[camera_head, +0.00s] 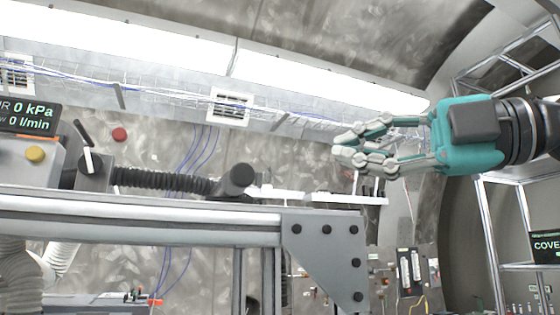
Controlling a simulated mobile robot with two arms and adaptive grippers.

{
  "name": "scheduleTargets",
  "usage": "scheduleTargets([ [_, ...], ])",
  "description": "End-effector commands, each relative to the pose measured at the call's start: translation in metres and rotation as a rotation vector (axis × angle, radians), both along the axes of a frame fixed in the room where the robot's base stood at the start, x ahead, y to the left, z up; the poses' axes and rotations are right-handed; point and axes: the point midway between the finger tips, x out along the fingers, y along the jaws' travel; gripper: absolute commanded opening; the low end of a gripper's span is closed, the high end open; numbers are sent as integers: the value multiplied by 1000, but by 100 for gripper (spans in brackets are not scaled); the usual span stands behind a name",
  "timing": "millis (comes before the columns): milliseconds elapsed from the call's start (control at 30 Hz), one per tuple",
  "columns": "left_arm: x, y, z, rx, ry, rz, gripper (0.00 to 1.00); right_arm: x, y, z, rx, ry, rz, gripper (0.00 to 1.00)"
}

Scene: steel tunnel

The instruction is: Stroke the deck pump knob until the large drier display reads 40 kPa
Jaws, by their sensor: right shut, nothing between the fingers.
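A dark display (27,118) at the left edge reads 0 kPa and 0 l/min; its left part is cut off. A grey box with a yellow knob (36,154) stands below it. A black corrugated hose (160,181) runs right from a dark fitting with a lever to a round black end piece (240,178). I cannot tell which part is the deck pump knob. My right gripper (342,146), teal and grey, comes in from the right, with its fingertips together and empty. It is up and right of the black end piece, apart from it. My left gripper is not in view.
A steel rail (140,216) with a bolted corner plate (325,262) crosses the front. A red round button (120,134) shows behind the lever. A metal shelf frame (490,250) stands at right with a partly cut-off sign (545,245). The space left of my right gripper looks clear.

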Motion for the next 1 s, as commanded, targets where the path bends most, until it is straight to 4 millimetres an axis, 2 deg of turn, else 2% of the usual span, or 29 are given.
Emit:
scheduleTargets([
  [133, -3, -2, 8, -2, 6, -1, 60, 7, 16, 2, -5, 4, 3, 0],
  [333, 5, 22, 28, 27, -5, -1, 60, 25, 52, 6, -7, 2, 4, 0],
  [533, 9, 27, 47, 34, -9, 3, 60, 44, 90, 7, -6, 3, 4, 0],
  [700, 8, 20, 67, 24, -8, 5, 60, 70, 97, 8, -2, 7, 3, 0],
  [1000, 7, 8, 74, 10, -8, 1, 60, 83, 101, 5, -1, 2, 2, 0],
])
